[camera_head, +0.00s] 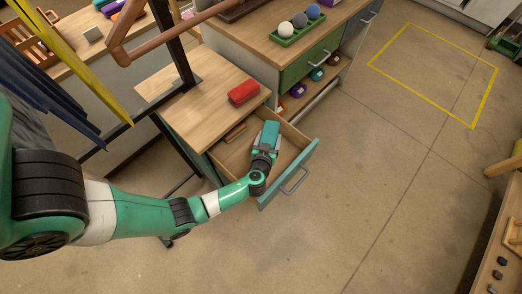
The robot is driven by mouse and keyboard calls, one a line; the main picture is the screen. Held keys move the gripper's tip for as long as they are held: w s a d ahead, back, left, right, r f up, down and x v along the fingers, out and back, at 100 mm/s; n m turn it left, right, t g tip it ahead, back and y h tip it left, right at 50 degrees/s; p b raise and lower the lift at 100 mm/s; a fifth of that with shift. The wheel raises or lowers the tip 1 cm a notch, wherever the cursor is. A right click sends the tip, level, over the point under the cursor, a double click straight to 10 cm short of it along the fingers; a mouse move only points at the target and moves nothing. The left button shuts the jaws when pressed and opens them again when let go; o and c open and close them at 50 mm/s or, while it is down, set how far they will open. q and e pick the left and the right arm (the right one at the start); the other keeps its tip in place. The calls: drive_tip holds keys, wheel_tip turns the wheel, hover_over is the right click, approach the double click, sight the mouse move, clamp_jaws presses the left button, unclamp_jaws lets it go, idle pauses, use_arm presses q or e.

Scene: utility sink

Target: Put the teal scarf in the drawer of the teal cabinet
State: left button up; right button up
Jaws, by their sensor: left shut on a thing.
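The teal cabinet has a wooden top (205,112), and its drawer (297,178) is pulled open, with a teal front and a grey handle. My left gripper (266,150) reaches over the drawer front and is at the open drawer. It is shut on the teal scarf (271,133), which looks like a small folded bundle at the fingertips. The scarf appears over or inside the drawer; I cannot tell whether it touches the bottom. The gripper's fingers are partly hidden. My right gripper is not in view.
A red rolled item (243,92) lies on the cabinet top near the drawer. A brown item (235,132) lies inside the drawer at the back. A green tray (298,28) with balls stands on the neighbouring counter. Hanging cloths (70,60) are at left.

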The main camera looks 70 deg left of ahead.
sight(263, 131)
use_arm(q)
drive_tip(key=a, duration=0.1)
drive_tip(key=a+f+n+g+y+b, duration=0.1)
drive_tip(key=a, duration=0.1)
drive_tip(key=a+f+n+g, duration=0.1)
drive_tip(key=a, duration=0.1)
drive_tip(key=shift+s+f, duration=0.1)
drive_tip(key=shift+f, duration=0.15)
drive_tip(key=f+b, duration=0.2)
drive_tip(key=f+g+b, duration=0.1)
drive_tip(key=shift+s+a+n+y, duration=0.15)
drive_tip(key=shift+a+n+y, duration=0.15)
drive_tip(key=shift+a+n, duration=0.1)
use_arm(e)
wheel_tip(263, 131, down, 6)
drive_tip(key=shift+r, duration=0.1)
use_arm(q)
drive_tip(key=shift+f+b, duration=0.65)
drive_tip(key=shift+b, duration=0.2)
drive_tip(key=o, duration=1.3)
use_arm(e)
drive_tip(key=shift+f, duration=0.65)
use_arm(q)
drive_tip(key=shift+r, duration=0.1)
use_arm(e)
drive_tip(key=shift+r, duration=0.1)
